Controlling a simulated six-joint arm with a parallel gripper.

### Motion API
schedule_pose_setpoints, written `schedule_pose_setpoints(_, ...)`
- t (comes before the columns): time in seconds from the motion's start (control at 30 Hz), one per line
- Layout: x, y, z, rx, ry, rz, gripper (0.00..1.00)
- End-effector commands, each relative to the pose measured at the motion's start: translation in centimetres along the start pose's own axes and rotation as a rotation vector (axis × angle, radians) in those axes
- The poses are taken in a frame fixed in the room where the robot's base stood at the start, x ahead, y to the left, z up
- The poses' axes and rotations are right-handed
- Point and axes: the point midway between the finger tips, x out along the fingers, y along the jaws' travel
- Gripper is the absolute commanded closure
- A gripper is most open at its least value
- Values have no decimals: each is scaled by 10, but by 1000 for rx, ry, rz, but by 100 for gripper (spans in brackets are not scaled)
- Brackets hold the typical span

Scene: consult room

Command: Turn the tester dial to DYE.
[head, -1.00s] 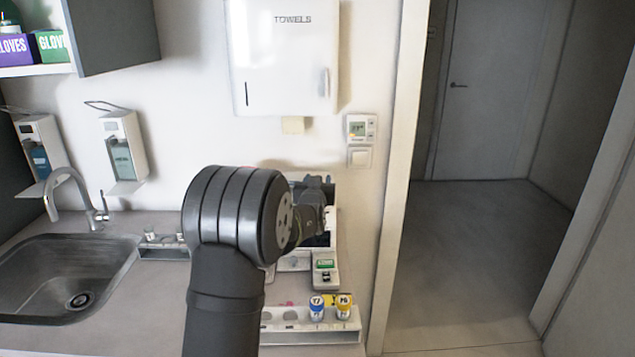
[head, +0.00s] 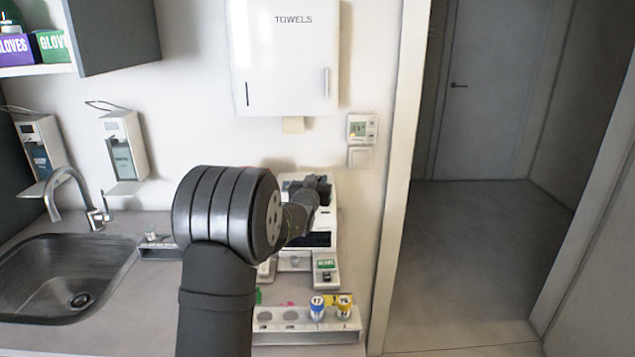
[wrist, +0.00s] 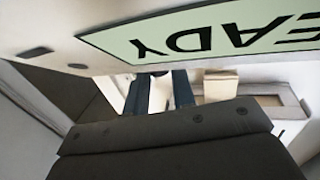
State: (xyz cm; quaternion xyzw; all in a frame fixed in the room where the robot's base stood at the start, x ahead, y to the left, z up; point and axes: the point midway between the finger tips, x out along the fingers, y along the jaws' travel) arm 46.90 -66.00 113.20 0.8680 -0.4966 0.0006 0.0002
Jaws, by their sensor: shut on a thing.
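The white tester (head: 328,217) stands on the counter against the wall, with a dark panel on its front. My gripper (head: 321,186) is at its upper part, and my arm covers its left side. In the wrist view, my gripper's two dark fingers (wrist: 162,92) are close together, shut on a small pale thing that I cannot identify. A pale green READY panel (wrist: 200,30) shows upside down and very close. I cannot make out the dial or its DYE mark; they may be hidden by the gripper.
A small device with a green label (head: 326,264) stands in front of the tester. A white rack (head: 290,326) nearer me holds a blue-labelled vial (head: 317,308) and a yellow-labelled vial (head: 344,306). A sink (head: 65,270) is at left. A towel dispenser (head: 285,60) hangs above.

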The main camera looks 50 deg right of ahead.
Motion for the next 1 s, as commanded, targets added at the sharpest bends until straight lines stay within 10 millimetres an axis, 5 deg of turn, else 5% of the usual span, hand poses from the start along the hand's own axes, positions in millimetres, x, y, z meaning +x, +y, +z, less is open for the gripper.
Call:
schedule_pose_setpoints(0.37, 0, 0, -1, 0, 1, 8, 99)
schedule_pose_setpoints(0.4, 0, 0, -1, 0, 1, 8, 71)
schedule_pose_setpoints(0.5, 0, 0, -1, 0, 0, 8, 55)
schedule_pose_setpoints(0.83, -2, 0, 0, 0, -1, 8, 55)
schedule_pose_setpoints(1.0, -20, 0, -1, -1, -1, 7, 55)
